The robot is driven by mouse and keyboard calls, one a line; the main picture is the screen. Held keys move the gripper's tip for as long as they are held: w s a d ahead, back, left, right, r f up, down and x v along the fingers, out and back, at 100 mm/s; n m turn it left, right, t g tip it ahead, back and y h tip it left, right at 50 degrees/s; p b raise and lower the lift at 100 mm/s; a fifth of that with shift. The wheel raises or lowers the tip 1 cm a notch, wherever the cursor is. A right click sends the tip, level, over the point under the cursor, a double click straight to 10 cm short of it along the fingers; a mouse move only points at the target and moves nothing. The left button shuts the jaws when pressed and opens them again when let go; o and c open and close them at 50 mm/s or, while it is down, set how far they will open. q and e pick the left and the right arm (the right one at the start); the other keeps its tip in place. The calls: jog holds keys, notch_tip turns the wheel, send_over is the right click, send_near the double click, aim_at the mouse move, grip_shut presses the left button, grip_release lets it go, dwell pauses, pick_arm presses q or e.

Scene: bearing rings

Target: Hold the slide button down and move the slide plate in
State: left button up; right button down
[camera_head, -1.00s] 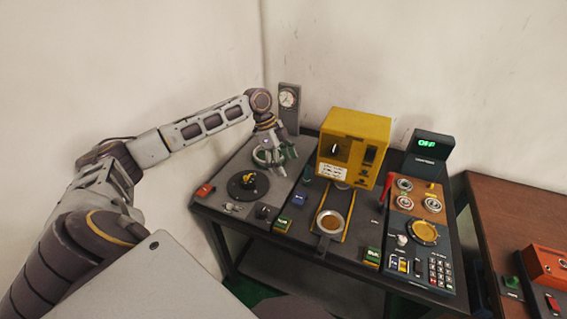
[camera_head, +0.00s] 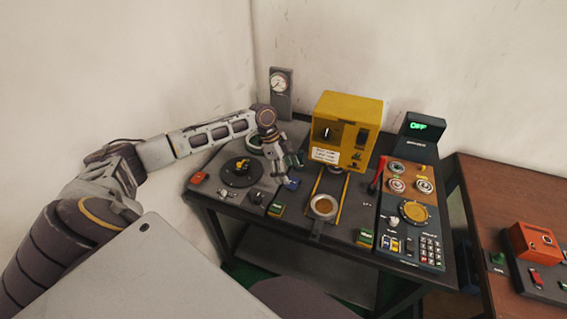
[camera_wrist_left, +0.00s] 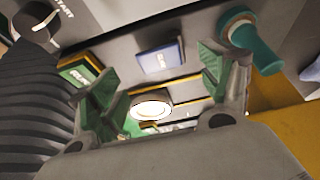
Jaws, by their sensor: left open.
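The slide plate (camera_head: 322,207) carries a round tan disc with a pale rim and sits between two yellow rails in front of the yellow press. It also shows in the left wrist view as a bright ring (camera_wrist_left: 151,106). A blue button (camera_head: 292,184) lies left of the rails; its label is not readable, so I cannot tell for sure that it is the slide button. My left gripper (camera_head: 288,170) is open and empty above it. In the left wrist view the blue button (camera_wrist_left: 160,57) appears between the spread green-tipped fingers. My right gripper is out of view.
The yellow press (camera_head: 346,130) stands behind the plate. A green button (camera_head: 276,210) is left of the rails and another (camera_head: 364,238) right of them. A red lever (camera_head: 378,174) rises by the keypad panel. A teal-handled knob (camera_wrist_left: 250,40) is close to the right finger.

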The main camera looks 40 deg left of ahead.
aim_at(292, 182)
pick_arm(q)
jog(key=shift+x, duration=1.85)
jog(key=c, duration=1.1)
jog(key=shift+o, duration=0.2)
